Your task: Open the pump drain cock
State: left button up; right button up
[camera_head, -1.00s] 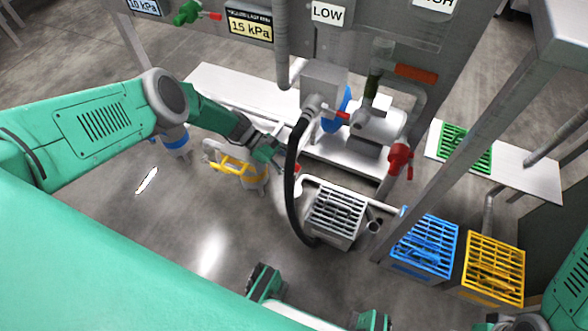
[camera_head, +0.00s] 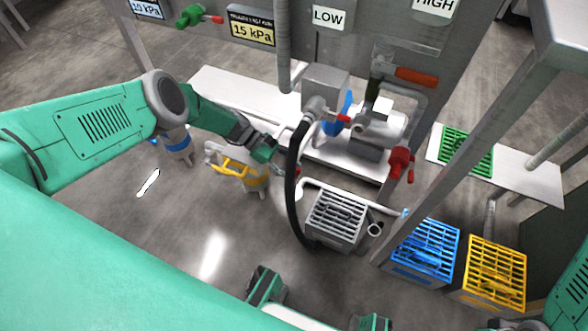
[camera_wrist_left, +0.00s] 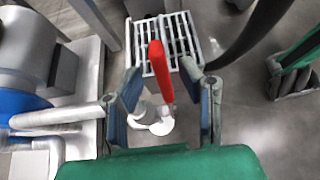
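The drain cock's red lever (camera_wrist_left: 160,72) stands upright in the left wrist view, above a white round fitting (camera_wrist_left: 154,118). My left gripper (camera_wrist_left: 163,100) is open, one finger on each side of the lever, with a visible gap to each; depth is hard to judge. In the head view my left gripper (camera_head: 270,152) is beside the black hose, low in front of the pump (camera_head: 378,128). Only a sliver of red (camera_head: 297,172) shows there; the hose and gripper hide the rest.
The black hose (camera_head: 291,180) hangs right beside my left gripper. A grey grated crate (camera_head: 335,218) stands just beyond, with a white pipe (camera_head: 350,194) along it. A blue crate (camera_head: 425,248) and yellow crate (camera_head: 494,272) are right. Yellow-handled equipment (camera_head: 236,168) stands left.

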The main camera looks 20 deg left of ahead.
pick_arm(q)
jog(key=v, duration=1.1)
jog(key=shift+w, duration=0.1)
